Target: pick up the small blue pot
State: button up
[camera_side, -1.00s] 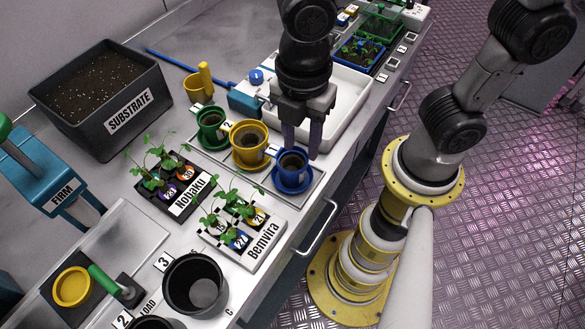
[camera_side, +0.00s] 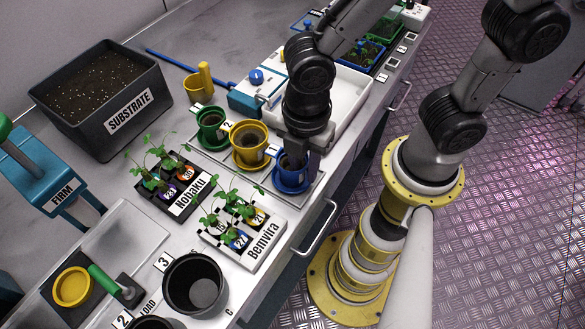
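The small blue pot (camera_side: 289,178) stands on its blue saucer (camera_side: 293,190) at the right end of a row of pots on a grey tray (camera_side: 317,189). It holds dark soil, partly hidden now. My gripper (camera_side: 297,174) points down at the pot, with its fingers at the height of the rim. One finger covers the right part of the rim. The other finger is mostly hidden, so I cannot tell whether the fingers are closed on the pot.
A yellow pot (camera_side: 248,153) stands close to the left of the blue pot, with a green pot (camera_side: 211,128) beyond it. The white Bemvira seedling rack (camera_side: 262,243) is in front. A white basin (camera_side: 345,110) lies behind my gripper. The bench edge is to the right.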

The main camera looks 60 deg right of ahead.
grip_shut()
